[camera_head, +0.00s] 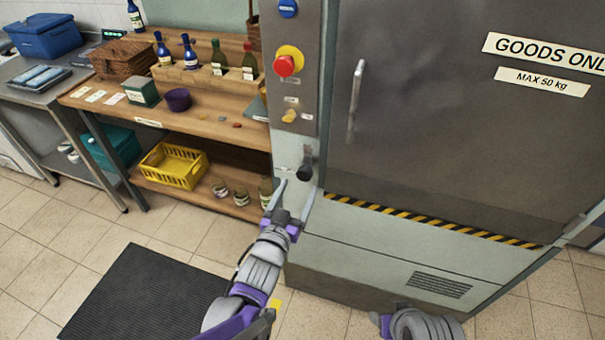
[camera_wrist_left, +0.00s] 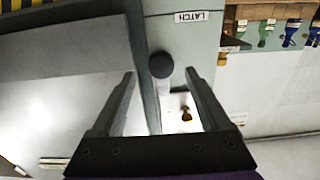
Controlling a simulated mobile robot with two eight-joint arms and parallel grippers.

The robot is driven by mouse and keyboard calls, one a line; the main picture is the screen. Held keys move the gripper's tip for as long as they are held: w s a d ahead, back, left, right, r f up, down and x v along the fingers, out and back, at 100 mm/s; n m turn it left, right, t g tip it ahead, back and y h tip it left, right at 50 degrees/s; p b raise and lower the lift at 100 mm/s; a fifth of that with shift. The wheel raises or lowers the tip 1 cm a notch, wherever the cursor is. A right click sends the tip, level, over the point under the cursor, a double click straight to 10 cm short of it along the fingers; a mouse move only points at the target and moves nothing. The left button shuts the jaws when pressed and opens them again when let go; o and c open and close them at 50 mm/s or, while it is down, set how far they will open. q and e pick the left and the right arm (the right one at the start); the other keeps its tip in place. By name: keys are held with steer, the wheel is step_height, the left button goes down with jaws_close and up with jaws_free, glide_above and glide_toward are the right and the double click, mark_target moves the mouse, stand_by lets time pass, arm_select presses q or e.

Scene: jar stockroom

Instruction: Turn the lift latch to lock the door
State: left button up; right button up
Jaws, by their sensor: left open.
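The lift latch (camera_head: 305,170) is a dark knob on the pale front frame of the lift, left of the door. My left gripper (camera_head: 299,187) is open just below the latch. In the left wrist view its fingertips (camera_wrist_left: 160,75) lie on either side of the knob, with gaps on both sides. The grey lift door (camera_head: 430,110) appears closed and has a vertical handle (camera_head: 355,95). Part of my right arm shows at the bottom; its fingers are out of frame.
A red button (camera_head: 287,63) and a yellow knob (camera_head: 289,116) are above the latch. A wooden shelf unit (camera_head: 215,112) with bottles and a yellow crate (camera_head: 174,165) stands close on the left. A black mat (camera_head: 145,295) lies on the tiled floor.

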mark_target(303, 178)
arm_select(q)
steer(key=x, duration=0.6)
steer(key=shift+w, duration=0.15)
steer(key=shift+c, duration=0.2)
jaws_close()
stand_by(1.1)
